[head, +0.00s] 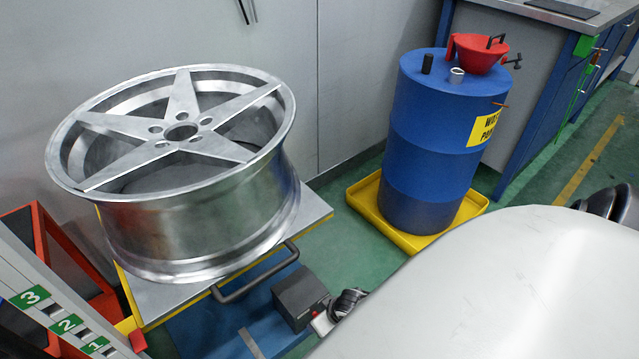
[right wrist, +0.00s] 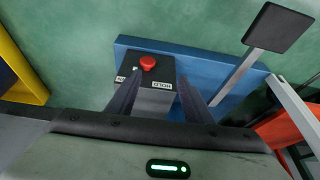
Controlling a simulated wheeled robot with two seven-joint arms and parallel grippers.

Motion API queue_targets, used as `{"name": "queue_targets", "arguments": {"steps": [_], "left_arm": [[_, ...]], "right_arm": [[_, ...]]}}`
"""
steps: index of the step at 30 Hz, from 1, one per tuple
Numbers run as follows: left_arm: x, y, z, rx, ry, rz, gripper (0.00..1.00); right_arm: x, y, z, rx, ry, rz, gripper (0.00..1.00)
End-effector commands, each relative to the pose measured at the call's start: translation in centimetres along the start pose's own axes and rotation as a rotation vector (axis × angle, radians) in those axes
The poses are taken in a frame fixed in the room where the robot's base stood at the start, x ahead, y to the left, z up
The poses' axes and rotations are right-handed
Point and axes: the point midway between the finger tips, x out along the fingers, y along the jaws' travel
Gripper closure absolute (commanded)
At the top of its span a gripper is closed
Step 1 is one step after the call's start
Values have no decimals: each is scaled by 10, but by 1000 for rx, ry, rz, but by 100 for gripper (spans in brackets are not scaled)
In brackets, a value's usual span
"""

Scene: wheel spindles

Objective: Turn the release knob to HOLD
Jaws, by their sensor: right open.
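The release knob (right wrist: 148,62) is a red round knob on top of a dark box (right wrist: 168,70). A white HOLD label (right wrist: 161,85) is on the box's near edge, and a second label (right wrist: 121,78) at its left is partly hidden by a finger. My right gripper (right wrist: 160,82) is open, its two dark fingers spread at the near side of the box, with nothing visible between them but the box behind. In the head view the box (head: 298,297) stands on the blue base below the wheel, with the red knob (head: 319,311) small and partly covered. My left gripper is out of view.
A silver five-spoke wheel (head: 182,90) lies on the lift table (head: 312,210) with a dark handle (head: 258,276). A pedal (right wrist: 280,28) on a grey bar sits right of the box. A blue drum (head: 425,140) stands in a yellow tray (head: 365,203). Green floor lies between.

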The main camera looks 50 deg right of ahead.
Motion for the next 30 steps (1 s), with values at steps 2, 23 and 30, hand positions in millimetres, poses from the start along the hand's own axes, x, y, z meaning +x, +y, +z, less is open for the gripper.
{"name": "queue_targets", "arguments": {"steps": [2,23,30], "left_arm": [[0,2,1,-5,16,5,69],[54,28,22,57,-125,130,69],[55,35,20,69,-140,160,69]], "right_arm": [[5,16,-2,16,9,19,53],[100,28,-2,27,15,29,53],[110,29,-3,27,14,29,53]]}}
